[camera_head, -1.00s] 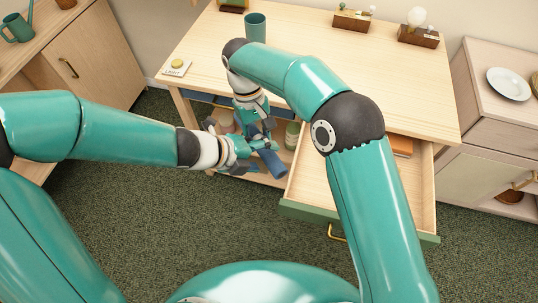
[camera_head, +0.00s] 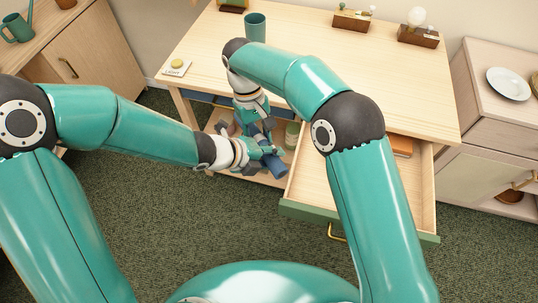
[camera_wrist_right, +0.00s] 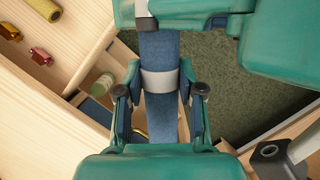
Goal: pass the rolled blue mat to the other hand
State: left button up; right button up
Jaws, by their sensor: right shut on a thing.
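The rolled blue mat (camera_head: 279,169) hangs in front of the desk, left of the open drawer. It also shows in the right wrist view (camera_wrist_right: 160,112), with a pale band around it. My right gripper (camera_wrist_right: 160,92) is shut on the mat near this band. In the head view, my right gripper (camera_head: 254,128) is partly hidden by my left one. My left gripper (camera_head: 262,153) is at the mat, further along it than the right one. Teal parts of it flank the mat at the top of the wrist view, but I cannot tell whether its fingers press on it.
The wooden desk (camera_head: 310,50) carries a teal cup (camera_head: 255,28). Its drawer (camera_head: 310,200) stands open, right of the grippers. Below the desktop, a green jar (camera_head: 292,134) stands on a shelf. The carpet in front is clear.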

aim_at(254, 131)
pick_arm(q)
jog(key=shift+r, duration=0.1)
jog(key=c, duration=0.5)
pick_arm(e)
jog(key=shift+a, duration=0.1)
jog(key=o, duration=1.3)
jog(key=shift+c, duration=0.2)
jog(key=shift+v, duration=3.65)
